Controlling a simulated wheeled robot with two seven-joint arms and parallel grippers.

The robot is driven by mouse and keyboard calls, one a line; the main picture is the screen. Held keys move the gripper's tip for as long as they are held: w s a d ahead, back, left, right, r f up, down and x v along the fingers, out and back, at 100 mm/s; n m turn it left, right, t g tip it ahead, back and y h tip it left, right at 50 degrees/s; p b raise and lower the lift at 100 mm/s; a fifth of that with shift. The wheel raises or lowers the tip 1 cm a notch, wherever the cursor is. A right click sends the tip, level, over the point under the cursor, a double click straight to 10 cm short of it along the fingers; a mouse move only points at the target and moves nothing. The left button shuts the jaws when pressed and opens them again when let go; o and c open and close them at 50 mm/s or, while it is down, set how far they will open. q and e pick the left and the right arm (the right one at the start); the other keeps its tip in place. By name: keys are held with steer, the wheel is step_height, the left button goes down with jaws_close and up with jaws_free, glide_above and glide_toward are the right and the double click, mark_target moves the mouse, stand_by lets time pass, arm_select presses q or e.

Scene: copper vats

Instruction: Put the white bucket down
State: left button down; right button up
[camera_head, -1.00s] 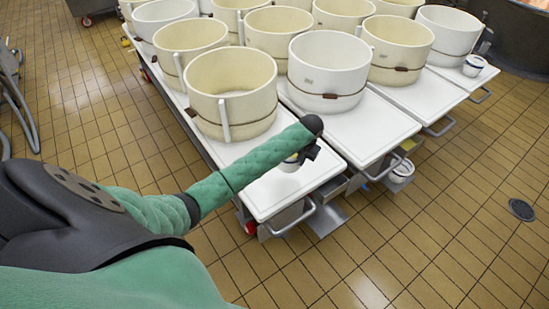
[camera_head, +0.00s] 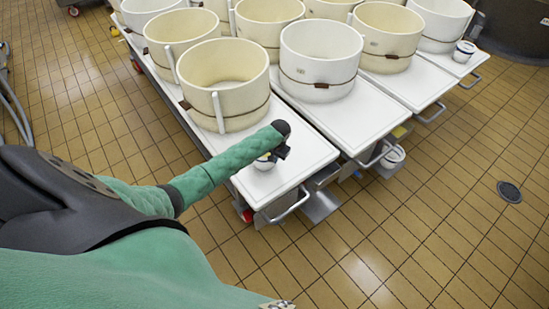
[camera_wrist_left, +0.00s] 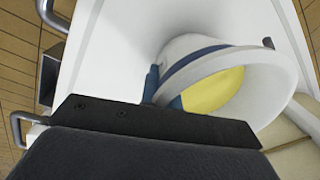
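The small white bucket (camera_head: 264,164) is low over the near end of a white cart top (camera_head: 290,172), just under my left gripper (camera_head: 278,152). I cannot tell whether its base touches the top. In the left wrist view the bucket (camera_wrist_left: 205,52) has a blue band, blue side pieces and a yellow inside, and it looks tilted to that camera. My left gripper appears shut on the bucket near its rim or handle; its fingertips are mostly hidden behind the dark gripper body. My right gripper is not in view.
A large cream vat (camera_head: 226,88) stands on the cart just behind the bucket, and a white vat (camera_head: 320,62) on the neighbouring cart. Another small bucket (camera_head: 392,156) is low beside the carts, and one (camera_head: 464,50) is at the far right. The cart top's near end is otherwise bare.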

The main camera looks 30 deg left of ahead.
arm_select(q)
steer(key=shift+f, duration=0.2)
steer(key=c, duration=1.7)
jaws_free()
steer(key=shift+f, duration=0.15)
steer(key=shift+o, duration=0.3)
